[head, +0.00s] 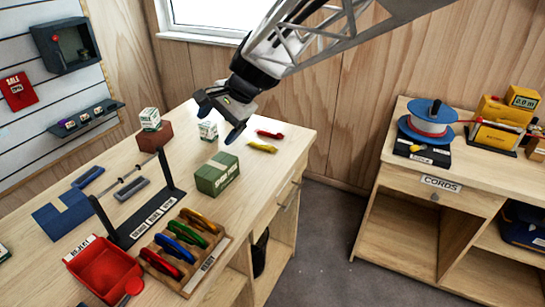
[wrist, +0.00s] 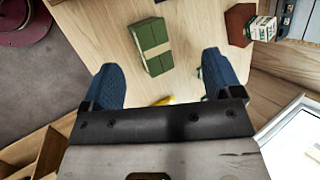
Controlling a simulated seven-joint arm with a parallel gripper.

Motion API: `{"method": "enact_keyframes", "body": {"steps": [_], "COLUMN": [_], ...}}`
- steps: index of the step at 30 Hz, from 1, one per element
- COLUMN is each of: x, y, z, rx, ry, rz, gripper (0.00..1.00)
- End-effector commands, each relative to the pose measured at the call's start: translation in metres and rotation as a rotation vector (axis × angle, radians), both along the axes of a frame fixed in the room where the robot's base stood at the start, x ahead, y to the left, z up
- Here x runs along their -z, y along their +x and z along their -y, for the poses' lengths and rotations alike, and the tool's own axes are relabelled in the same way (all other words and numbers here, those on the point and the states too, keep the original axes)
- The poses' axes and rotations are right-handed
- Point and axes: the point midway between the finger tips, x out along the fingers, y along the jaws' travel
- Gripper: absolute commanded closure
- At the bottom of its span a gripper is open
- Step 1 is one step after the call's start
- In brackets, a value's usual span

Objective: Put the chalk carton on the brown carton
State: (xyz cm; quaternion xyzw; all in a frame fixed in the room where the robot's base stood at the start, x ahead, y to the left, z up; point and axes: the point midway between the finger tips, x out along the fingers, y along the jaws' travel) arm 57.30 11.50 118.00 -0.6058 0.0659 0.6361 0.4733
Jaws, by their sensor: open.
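A small white-and-green carton (head: 208,130) stands on the table just below my gripper (head: 218,115). In the wrist view it is almost wholly hidden behind the right finger. A similar white-and-green carton (head: 150,119) appears to rest on the reddish-brown carton (head: 153,140) further left; both also show at the upper right of the wrist view, the white-and-green one (wrist: 262,28) overlapping the edge of the brown one (wrist: 238,22). I cannot read their labels. My gripper, also in the wrist view (wrist: 160,75), is open with nothing between its blue fingers.
A larger green carton (head: 217,176) stands nearer the front edge. Red (head: 270,134) and yellow (head: 262,147) items lie right of the gripper. A dark bar stand (head: 140,210), a rack of coloured carabiners (head: 183,245) and a red tray (head: 105,272) fill the near table.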

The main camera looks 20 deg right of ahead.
Motion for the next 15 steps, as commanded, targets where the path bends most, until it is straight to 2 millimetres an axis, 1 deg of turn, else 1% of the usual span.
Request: {"method": "enact_keyframes", "body": {"steps": [1, 3, 10, 15], "x": [-0.001, 0.0, 0.006, 0.015], "y": [-0.018, -0.041, -0.113, -0.164], "z": [0.007, 0.017, 0.049, 0.072], "rx": [-0.036, -0.091, -0.275, -0.415], "ry": [-0.038, -0.094, -0.28, -0.42], "rz": [0.023, 0.052, 0.137, 0.187], "gripper": [0.15, 0.15, 0.15, 0.15]}}
